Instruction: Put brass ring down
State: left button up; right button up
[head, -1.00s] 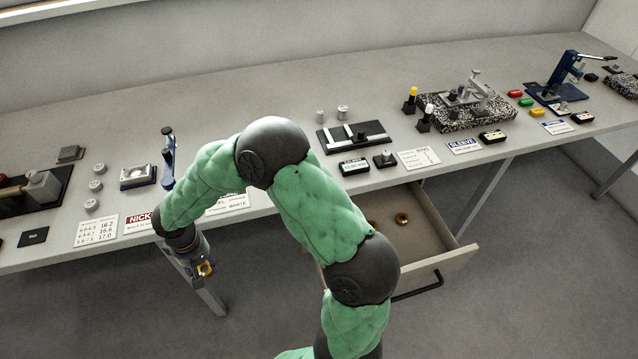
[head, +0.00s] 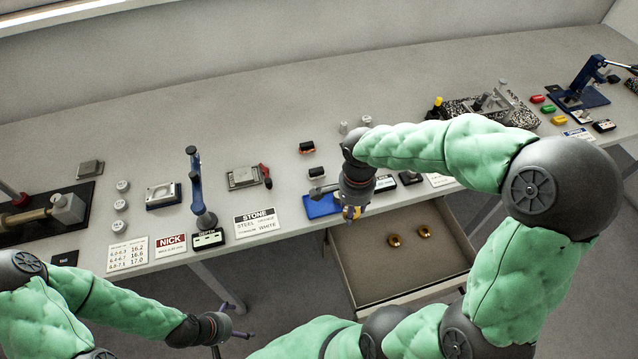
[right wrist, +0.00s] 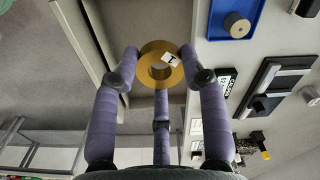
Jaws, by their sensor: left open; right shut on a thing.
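A brass ring (right wrist: 160,64) with a white tag marked with a dark letter is held between the purple fingers of my right gripper (right wrist: 160,75). In the head view my right gripper (head: 350,210) hangs near the bench's front edge, by the back left of the open drawer (head: 366,283). The ring shows there only as a small gold spot. Two other brass rings, one on the left (head: 394,241) and one on the right (head: 425,231), lie in the drawer. My left gripper (head: 240,320) is open and empty at the lower left, in front of the bench.
A blue tray (head: 318,209) lies on the bench beside my right gripper. Label cards, a blue stand (head: 196,190) and small blocks line the bench's front. The near left part of the drawer floor is bare.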

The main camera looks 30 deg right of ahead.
jog(key=shift+d+r+m, duration=0.2)
jog(key=shift+r+m, duration=0.15)
jog(key=shift+m, duration=0.05)
jog(key=shift+w+f, duration=0.1)
jog(key=shift+w, duration=0.15)
jog(key=w+a+f+b, duration=0.15)
jog(key=w+f, duration=0.25)
jog(key=w, duration=0.5)
send_over(317, 205)
jog(key=f, duration=0.3)
jog(key=f+b, duration=0.1)
jog(key=f, duration=0.1)
jog(key=shift+s+d, duration=0.15)
jog(key=shift+s, duration=0.15)
jog(key=shift+w+f, duration=0.25)
jog(key=shift+f, duration=0.15)
pick_arm(q)
jog(key=shift+w+f+b, duration=0.15)
jog(key=shift+w+f, duration=0.05)
jog(key=shift+f, duration=0.5)
jog(key=shift+w+f+b, duration=0.15)
jog(key=shift+f, duration=0.55)
pick_arm(e)
jog(key=shift+f, duration=1.4)
